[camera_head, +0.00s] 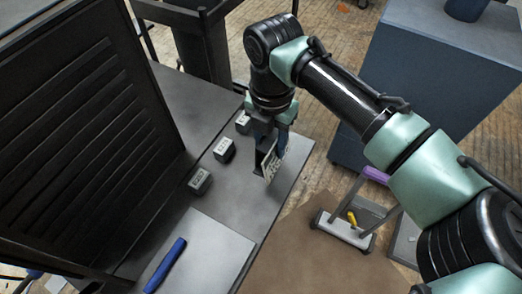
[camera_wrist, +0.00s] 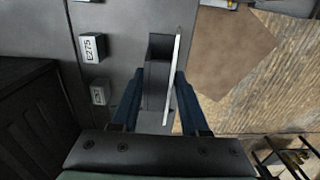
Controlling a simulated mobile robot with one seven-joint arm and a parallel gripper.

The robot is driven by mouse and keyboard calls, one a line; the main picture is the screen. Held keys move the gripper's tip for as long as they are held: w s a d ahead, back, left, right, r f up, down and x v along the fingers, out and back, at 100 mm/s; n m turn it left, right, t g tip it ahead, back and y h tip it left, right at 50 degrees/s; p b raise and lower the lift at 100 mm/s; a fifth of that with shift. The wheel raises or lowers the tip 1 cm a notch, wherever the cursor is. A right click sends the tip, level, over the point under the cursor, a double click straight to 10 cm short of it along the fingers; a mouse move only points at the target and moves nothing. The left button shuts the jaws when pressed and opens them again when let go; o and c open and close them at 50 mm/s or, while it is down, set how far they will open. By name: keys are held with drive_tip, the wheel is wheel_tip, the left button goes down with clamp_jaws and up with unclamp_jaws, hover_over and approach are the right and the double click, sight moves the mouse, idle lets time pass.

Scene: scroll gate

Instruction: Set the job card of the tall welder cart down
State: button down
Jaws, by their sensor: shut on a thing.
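My gripper (camera_head: 270,141) is shut on the job card (camera_head: 271,166), a thin white plate with dark print on its face. A dark block (camera_wrist: 157,75) sits against the card's left side in the wrist view, also between the fingers; I cannot tell whether the two are joined. The card (camera_wrist: 174,82) shows there edge-on, upright, near the right finger. It is over the right edge zone of the grey table (camera_head: 262,195). Whether its bottom touches the table is unclear. My gripper (camera_wrist: 158,88) hides part of it. I cannot tell which cart is the tall welder cart.
Three small dark labelled blocks (camera_head: 224,149) stand in a row left of the card; one (camera_wrist: 91,46) reads like E275. A pale sheet (camera_head: 212,250) and a blue bar (camera_head: 165,265) lie nearer. A black slatted panel (camera_head: 85,120) rises left. A small purple-handled cart (camera_head: 345,229) stands right.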

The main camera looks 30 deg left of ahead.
sight(270, 160)
wheel_tip(270, 160, down, 7)
drive_tip(key=shift+b, duration=1.1)
drive_tip(key=shift+r, duration=0.1)
drive_tip(key=shift+c, duration=2)
unclamp_jaws()
wheel_tip(270, 160, up, 12)
drive_tip(key=p, duration=0.4)
drive_tip(key=shift+p, duration=0.35)
